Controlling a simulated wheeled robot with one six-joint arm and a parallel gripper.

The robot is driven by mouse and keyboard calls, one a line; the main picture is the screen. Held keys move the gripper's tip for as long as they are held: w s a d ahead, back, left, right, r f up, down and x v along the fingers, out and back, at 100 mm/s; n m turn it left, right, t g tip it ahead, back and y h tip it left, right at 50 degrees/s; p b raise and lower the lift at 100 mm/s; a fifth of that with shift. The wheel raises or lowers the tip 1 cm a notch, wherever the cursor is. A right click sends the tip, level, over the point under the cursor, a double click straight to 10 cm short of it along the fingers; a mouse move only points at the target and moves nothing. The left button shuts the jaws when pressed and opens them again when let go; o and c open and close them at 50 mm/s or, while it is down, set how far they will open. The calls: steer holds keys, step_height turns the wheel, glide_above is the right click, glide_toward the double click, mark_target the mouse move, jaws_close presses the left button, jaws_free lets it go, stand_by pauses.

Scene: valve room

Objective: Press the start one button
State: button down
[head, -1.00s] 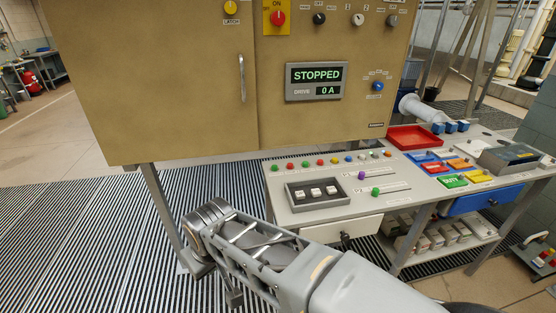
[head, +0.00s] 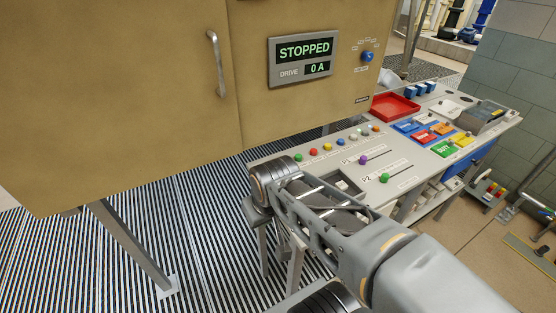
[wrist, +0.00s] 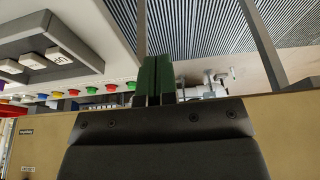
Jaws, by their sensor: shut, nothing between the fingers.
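A row of small coloured buttons runs along the back of the grey console. The head view shows a green button (head: 298,155), a red button (head: 313,152) and others to the right. Their labels are too small to read, so I cannot tell which is start one. In the wrist view the row ends with a green button (wrist: 131,86), beside a red button (wrist: 111,88). My gripper (wrist: 157,62) has dark green fingers, shut and empty, and appears just beyond that green end button. In the head view my arm hides the gripper and part of the console.
The cabinet display (head: 303,55) reads STOPPED and 0 A. A dark panel (wrist: 45,45) with white keys lies near the button row. Purple (head: 363,160) and green (head: 384,178) slider knobs, a red tray (head: 396,108) and coloured blocks are farther right. Striped floor lies left.

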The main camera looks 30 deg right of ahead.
steer(key=shift+w, duration=0.1)
stand_by(0.3)
steer(key=w+d+r+m+t+y+p, duration=0.1)
steer(key=w+d+r+m+y+p, duration=0.1)
steer(key=w+d+m, duration=0.3)
steer(key=w+d+r+m+t+y+p, duration=0.2)
steer(key=w+d+m, duration=0.4)
steer(key=w+m, duration=0.7)
steer(key=w+y+p, duration=0.1)
steer(key=w+y, duration=0.1)
steer(key=w, duration=0.2)
steer(key=shift+r+m+p, duration=0.4)
steer(key=shift+f, duration=0.1)
step_height(320, 180, down, 9)
steer(key=b, duration=0.7)
steer(key=shift+r, duration=0.2)
steer(key=shift+f, duration=0.1)
stand_by(0.5)
steer(key=shift+f+b, duration=0.3)
steer(key=shift+b, duration=0.15)
